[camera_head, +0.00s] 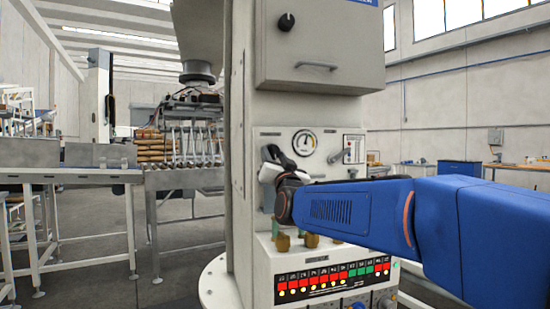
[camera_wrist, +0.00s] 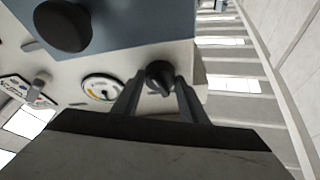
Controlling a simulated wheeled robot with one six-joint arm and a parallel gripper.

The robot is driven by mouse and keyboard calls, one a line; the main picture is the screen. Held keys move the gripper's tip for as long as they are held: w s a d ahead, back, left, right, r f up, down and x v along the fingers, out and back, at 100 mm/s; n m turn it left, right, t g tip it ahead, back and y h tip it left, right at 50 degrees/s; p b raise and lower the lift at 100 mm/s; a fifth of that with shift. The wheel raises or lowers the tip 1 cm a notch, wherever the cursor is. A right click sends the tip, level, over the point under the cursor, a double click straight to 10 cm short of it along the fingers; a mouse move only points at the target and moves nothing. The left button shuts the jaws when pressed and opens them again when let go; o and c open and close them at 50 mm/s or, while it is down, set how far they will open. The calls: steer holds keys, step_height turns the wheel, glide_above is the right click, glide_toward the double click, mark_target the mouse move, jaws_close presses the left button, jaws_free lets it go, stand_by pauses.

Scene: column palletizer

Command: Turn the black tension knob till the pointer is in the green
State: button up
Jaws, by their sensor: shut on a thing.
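The black tension knob (camera_wrist: 160,76) sits on the pale panel, between the two dark fingers of my gripper (camera_wrist: 157,88) in the wrist view. My gripper is shut on it. In the head view my gripper (camera_head: 272,160) is at the panel's left part, and the knob is largely hidden there. The round white gauge (camera_head: 304,142) is just right of my gripper; it also shows in the wrist view (camera_wrist: 102,88), left of the knob. It has a dark pointer and a yellowish arc. I cannot tell whether the pointer is in the green.
A grey cabinet (camera_head: 318,42) with another black knob (camera_head: 286,22) and a handle is above the panel. A small lever (camera_head: 347,152) is right of the gauge. Brass-coloured fittings (camera_head: 283,242) and a red and green light row (camera_head: 320,279) are below. A conveyor (camera_head: 70,176) stands left.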

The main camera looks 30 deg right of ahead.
steer(key=shift+m+h, duration=0.4)
steer(key=shift+m, duration=0.3)
steer(key=o, duration=1)
steer(key=v, duration=1.7)
steer(key=shift+s+a, duration=0.2)
steer(key=shift+s, duration=0.05)
